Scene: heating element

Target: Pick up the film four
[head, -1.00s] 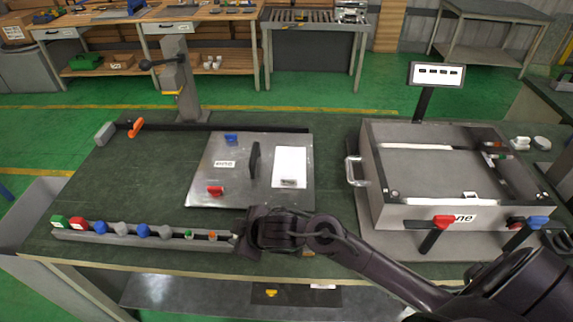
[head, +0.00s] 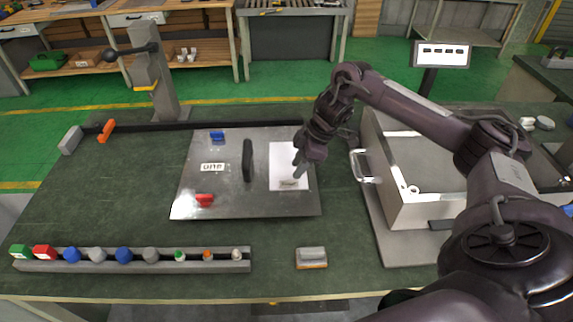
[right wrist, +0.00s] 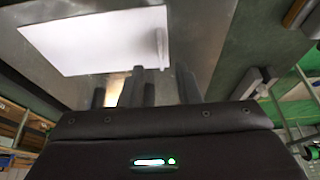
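A white film sheet (head: 283,152) lies on the right part of the metal plate (head: 233,200), with a small pale label-like piece (head: 289,184) at its front edge. My right gripper (head: 299,170) is at the right edge of the sheet in the head view, close above the plate. In the right wrist view the sheet (right wrist: 95,42) lies beyond the fingertips (right wrist: 160,80), which are spread apart with nothing visible between them. I cannot tell whether a finger touches the sheet. My left gripper is not in view.
A black handle (head: 247,160), a blue clip (head: 217,136) and a red clip (head: 204,200) are on the plate. A rail (head: 130,266) of coloured knobs lies front left, a grey block (head: 311,258) front centre. A metal box (head: 412,212) with a handle stands right, partly behind my arm.

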